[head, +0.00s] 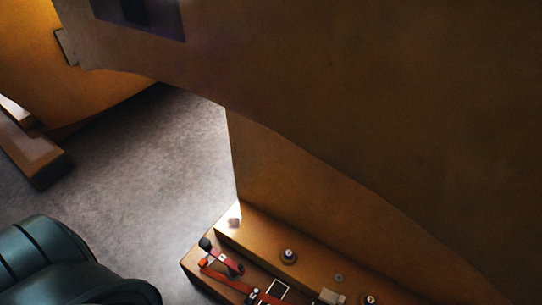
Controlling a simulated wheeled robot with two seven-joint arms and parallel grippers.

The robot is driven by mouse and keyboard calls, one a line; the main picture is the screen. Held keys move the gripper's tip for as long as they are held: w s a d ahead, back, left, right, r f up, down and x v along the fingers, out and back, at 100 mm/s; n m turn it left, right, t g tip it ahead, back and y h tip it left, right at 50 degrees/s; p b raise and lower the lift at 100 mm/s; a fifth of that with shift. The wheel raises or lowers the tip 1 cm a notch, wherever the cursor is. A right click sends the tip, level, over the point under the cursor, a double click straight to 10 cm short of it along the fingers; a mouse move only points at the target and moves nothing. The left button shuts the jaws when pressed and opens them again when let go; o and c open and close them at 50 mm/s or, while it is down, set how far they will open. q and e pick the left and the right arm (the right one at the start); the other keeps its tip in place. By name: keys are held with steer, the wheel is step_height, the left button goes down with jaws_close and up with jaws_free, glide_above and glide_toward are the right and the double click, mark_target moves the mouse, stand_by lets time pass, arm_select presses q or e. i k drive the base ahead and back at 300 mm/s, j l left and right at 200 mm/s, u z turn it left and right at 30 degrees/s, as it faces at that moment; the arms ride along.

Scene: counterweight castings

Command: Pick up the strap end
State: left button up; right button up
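A red strap (228,282) lies along the orange-brown ledge at the bottom of the head view, running down to the right. A second short red piece (225,261) crosses near its upper left end, beside a dark round knob (205,243). Small metal-looking fittings sit on the strap. I cannot tell for sure which piece is the strap end. The lower part of the strap is cut off by the bottom picture edge. Neither of my grippers shows in this view.
The ledge (268,232) carries round fittings (289,256) and a pale rectangular frame (277,291). A huge orange-brown casting (380,110) overhangs it. A dark teal rounded shape (50,260), unidentified, fills the lower left.

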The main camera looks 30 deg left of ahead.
mark_target(204, 262)
steer(key=u, duration=1.7)
